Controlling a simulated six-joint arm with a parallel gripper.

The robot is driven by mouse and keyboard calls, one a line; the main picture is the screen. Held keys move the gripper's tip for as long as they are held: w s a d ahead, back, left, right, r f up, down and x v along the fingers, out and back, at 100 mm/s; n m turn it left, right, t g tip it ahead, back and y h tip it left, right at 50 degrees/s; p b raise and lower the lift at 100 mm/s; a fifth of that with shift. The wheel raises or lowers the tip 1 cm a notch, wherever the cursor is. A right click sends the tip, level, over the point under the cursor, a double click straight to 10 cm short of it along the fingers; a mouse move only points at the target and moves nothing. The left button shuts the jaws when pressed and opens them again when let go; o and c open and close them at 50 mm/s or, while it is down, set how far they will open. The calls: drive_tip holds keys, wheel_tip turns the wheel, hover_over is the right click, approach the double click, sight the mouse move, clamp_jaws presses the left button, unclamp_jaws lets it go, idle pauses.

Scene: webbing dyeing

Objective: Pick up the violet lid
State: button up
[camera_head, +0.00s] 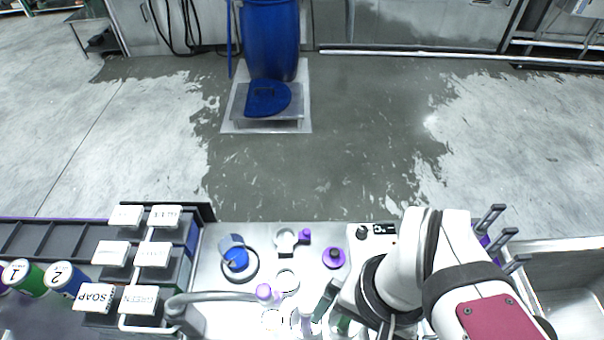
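A round violet lid (333,258) with a darker raised centre lies on the light worktop, right of the middle. My white arm comes in from the lower right, and its wrist is low over the worktop just below and right of the lid. My gripper (327,312) seems to be at the end of the wrist, below the lid in the picture and apart from it. Its fingers are small and partly hidden among green and white items, so their opening is unclear. Nothing visibly touches the lid.
A white cup-like item with a violet end (304,236) and a blue item (236,257) stand left of the lid. Labelled boxes (152,253) fill the left rack. A basin (570,285) is right.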

drive_tip(key=w+m, duration=0.6)
drive_tip(key=w, duration=0.4)
drive_tip(key=m+h, duration=0.2)
drive_tip(key=m, duration=0.4)
hover_over(335, 251)
wheel_tip(335, 251, down, 5)
wheel_tip(335, 251, down, 17)
drive_tip(key=shift+r, duration=0.2)
drive_tip(key=c, duration=1.4)
